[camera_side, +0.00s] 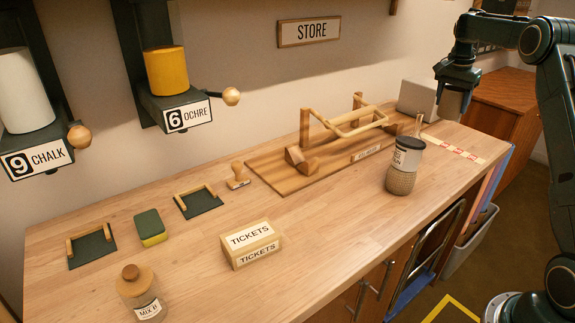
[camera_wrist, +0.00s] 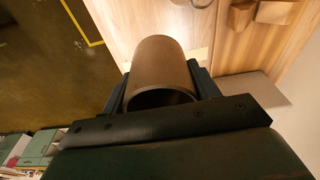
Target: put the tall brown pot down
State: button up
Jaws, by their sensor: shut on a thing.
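The tall brown pot (camera_side: 452,104) hangs below my gripper (camera_side: 456,86) at the upper right of the side view, above the right end of the bench. In the wrist view the pot (camera_wrist: 163,62) is a plain brown cylinder between the two dark fingers of my gripper (camera_wrist: 160,88), which is shut on it. The pot looks roughly upright in the side view. Its far end is hidden in the wrist view.
A labelled jar (camera_side: 401,178) stands near the front edge of the bench (camera_side: 340,220). A red-and-white marked strip (camera_side: 455,148) lies at the right end, near a grey block (camera_side: 417,98). A wooden rack (camera_side: 290,178), ticket box (camera_side: 250,246) and lidded jar (camera_side: 140,290) stand further left.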

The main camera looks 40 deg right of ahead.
jog(key=w+a+r+n, duration=0.2)
jog(key=a+n, duration=0.1)
jog(key=a, duration=0.7)
jog(key=w+a+r+n+t, duration=0.1)
jog(key=w+a+n, duration=0.1)
jog(key=a, duration=0.7)
jog(key=w+a+r+n, duration=0.2)
jog(key=a+n, duration=0.1)
jog(key=a, duration=0.7)
jog(key=s+a+r+n+y, duration=0.1)
jog(key=s+a+n, duration=0.45)
jog(key=a, duration=0.75)
jog(key=s+a+n+y, duration=0.1)
jog(key=s+a+n, duration=0.3)
jog(key=s+a, duration=0.55)
jog(key=shift+t, duration=0.4)
jog(key=w+a+f, duration=0.1)
jog(key=f, duration=0.5)
jog(key=a+f, duration=0.1)
jog(key=f, duration=0.6)
jog(key=w+f, duration=0.1)
jog(key=f, duration=0.5)
jog(key=shift+w+a+f, duration=0.3)
jog(key=shift+a+f, duration=0.1)
jog(key=shift+f, duration=0.1)
jog(key=o, duration=1.3)
